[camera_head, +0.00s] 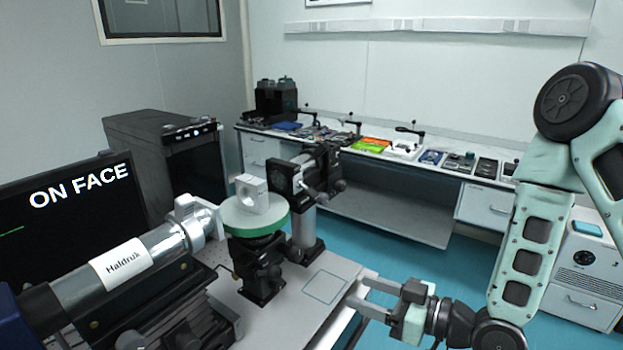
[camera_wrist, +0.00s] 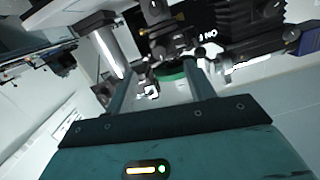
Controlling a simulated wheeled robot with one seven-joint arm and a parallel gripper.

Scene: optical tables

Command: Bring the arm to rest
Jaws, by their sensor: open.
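My gripper (camera_head: 368,298) is open and empty, its two fingers pointing left over the right edge of the optical table (camera_head: 290,322). In the wrist view the gripper (camera_wrist: 160,92) shows its two fingers apart with nothing between them. My arm comes in from the right of the head view, bent at the elbow. A round green platform (camera_head: 240,222) on a black mount carries a pale block with a round hole (camera_head: 252,194). The gripper is apart from it, to its right and nearer.
A silver tube labelled Haldruk (camera_head: 124,262) and a screen reading ON FACE (camera_head: 60,215) stand at the left. A black optical mount (camera_head: 318,172) stands behind the platform. A long bench (camera_head: 400,205) with tools lines the back wall. Blue floor (camera_head: 425,268) lies clear between.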

